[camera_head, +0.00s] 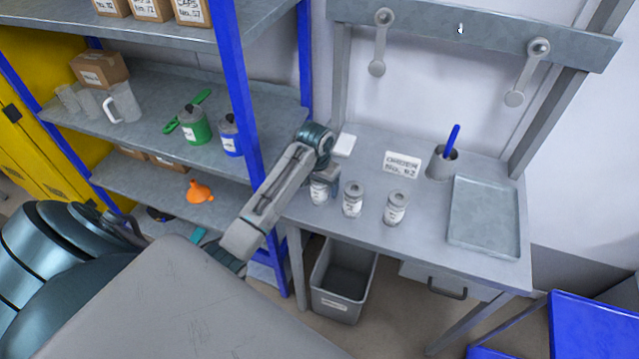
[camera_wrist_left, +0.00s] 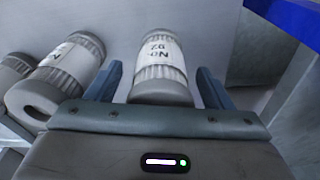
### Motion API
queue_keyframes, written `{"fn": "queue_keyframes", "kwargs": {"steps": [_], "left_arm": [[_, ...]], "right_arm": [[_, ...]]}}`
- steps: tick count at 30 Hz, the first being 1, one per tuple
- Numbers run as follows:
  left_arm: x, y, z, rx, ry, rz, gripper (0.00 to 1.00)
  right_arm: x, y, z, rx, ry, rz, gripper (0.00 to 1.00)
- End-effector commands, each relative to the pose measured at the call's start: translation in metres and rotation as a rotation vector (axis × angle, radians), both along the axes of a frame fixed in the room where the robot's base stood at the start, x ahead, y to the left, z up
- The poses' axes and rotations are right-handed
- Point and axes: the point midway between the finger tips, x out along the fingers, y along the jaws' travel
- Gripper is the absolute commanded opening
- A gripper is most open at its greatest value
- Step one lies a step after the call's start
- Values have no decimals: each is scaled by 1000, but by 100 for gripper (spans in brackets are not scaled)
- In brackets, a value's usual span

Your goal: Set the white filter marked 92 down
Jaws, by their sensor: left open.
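The white filter marked 92 (camera_wrist_left: 158,58), with grey ends, is between the two fingers of my left gripper (camera_wrist_left: 160,75) in the left wrist view. The fingers are spread, with a gap on each side of it. In the head view this filter (camera_head: 319,192) is at the left end of the workbench, partly hidden by my left gripper (camera_head: 328,180). It appears upright on the bench top. Two similar filters stand to its right, a middle one (camera_head: 353,199) and a right one (camera_head: 396,208). My right gripper is not in view.
The workbench (camera_head: 425,232) also holds an order sign reading No. 92 (camera_head: 402,164), a grey cup with a blue stick (camera_head: 442,162) and a grey tray (camera_head: 484,217). A blue-posted shelf (camera_head: 240,90) stands close on the left. A grey bin (camera_head: 343,280) is below.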

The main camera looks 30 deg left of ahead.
Motion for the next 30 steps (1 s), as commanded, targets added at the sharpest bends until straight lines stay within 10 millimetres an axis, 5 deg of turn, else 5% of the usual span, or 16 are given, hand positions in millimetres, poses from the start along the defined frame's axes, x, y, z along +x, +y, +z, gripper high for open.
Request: {"fn": "queue_keyframes", "kwargs": {"steps": [9,16,18,30], "left_arm": [[1,0,-6,1,-1,-1,73],[1,0,-6,1,-1,0,27],[1,0,-6,1,-1,0,22],[2,1,3,1,-4,0,22]], "right_arm": [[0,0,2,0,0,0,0],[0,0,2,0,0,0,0],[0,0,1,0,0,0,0],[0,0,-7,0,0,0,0]]}}
